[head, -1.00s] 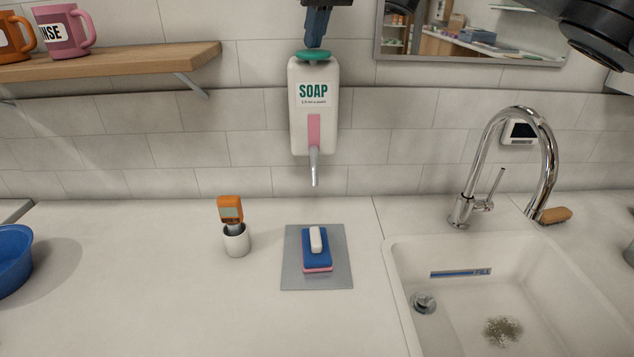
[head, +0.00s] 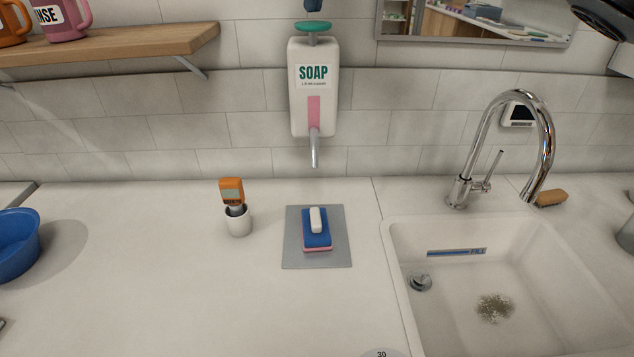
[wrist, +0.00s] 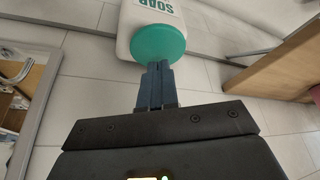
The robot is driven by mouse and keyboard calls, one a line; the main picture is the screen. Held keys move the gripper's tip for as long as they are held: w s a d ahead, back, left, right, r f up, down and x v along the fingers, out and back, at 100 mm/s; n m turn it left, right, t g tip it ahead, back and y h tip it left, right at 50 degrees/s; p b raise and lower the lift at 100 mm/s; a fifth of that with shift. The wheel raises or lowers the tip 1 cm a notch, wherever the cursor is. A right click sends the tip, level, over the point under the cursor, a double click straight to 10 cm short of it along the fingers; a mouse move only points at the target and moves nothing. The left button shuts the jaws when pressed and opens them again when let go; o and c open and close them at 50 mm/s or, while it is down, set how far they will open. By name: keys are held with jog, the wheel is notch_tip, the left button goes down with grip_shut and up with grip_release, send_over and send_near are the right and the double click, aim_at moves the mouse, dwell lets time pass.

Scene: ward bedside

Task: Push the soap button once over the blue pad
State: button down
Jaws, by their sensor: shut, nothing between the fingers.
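The white soap dispenser (head: 313,110) hangs on the tiled wall. Its green button (head: 313,27) stands raised on a short stem above the body. The button also shows as a round green disc in the wrist view (wrist: 159,42). My gripper (head: 313,5) is shut and empty, its blue fingertips just above the button with a small gap in the head view. In the wrist view the fingertips (wrist: 157,68) overlap the button's near edge. The blue pad (head: 317,241), pink underneath, lies on a grey mat (head: 337,258) below the nozzle (head: 315,150). A white blob (head: 316,219) lies on the pad.
An orange-topped device stands in a white cup (head: 238,222) left of the mat. A sink (head: 400,262) with a chrome tap (head: 548,130) is at the right. A wooden shelf (head: 120,42) with mugs is upper left; a blue bowl (head: 18,250) is at the left edge.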

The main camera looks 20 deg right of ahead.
dwell(0.4)
jog(key=shift+r, duration=3)
